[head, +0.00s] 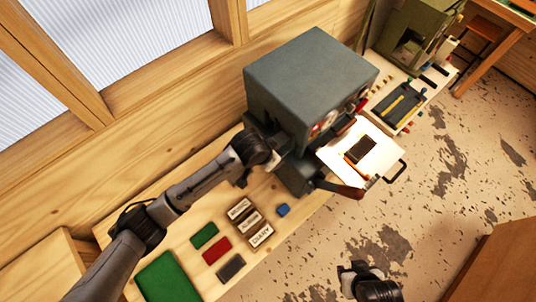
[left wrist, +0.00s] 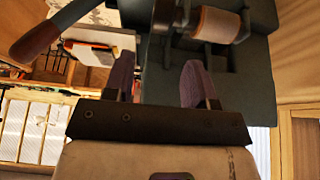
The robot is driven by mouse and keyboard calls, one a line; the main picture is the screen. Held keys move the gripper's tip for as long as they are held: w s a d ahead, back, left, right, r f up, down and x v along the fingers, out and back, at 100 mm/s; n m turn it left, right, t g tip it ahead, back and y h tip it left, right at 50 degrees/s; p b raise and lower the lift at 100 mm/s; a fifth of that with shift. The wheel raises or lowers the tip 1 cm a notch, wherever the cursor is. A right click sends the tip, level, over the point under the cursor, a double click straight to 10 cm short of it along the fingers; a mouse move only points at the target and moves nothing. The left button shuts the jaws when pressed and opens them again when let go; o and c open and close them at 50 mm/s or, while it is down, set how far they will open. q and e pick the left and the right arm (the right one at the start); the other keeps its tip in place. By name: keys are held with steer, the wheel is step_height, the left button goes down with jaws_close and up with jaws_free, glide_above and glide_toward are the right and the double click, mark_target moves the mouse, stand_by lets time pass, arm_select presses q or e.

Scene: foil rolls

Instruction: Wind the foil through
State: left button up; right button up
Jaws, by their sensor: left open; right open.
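The blue-grey machine (head: 305,75) stands on the wooden bench against the wall. In the left wrist view a copper-pink foil roll (left wrist: 216,25) sits on the machine's grey frame (left wrist: 250,80), just beyond and right of my left gripper (left wrist: 158,82). That gripper's two purple-grey fingers are apart with nothing between them. In the head view my left gripper (head: 272,162) is at the machine's near left side; its fingertips are hard to make out. My right gripper (head: 353,270) is open and empty, low over the floor at the bottom, away from the bench. The foil's path through the machine is hidden.
A white plate (head: 383,165) with a dark brown block (head: 360,149) sticks out at the machine's front. A lever with a red-brown handle (left wrist: 37,42) is near. Labelled blocks (head: 250,220), a blue piece (head: 283,210) and coloured pads (head: 216,250) lie on the bench (head: 135,205).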

arm_select(q)
steer(key=shift+v, duration=1.6)
arm_select(e)
steer(key=shift+f, duration=0.25)
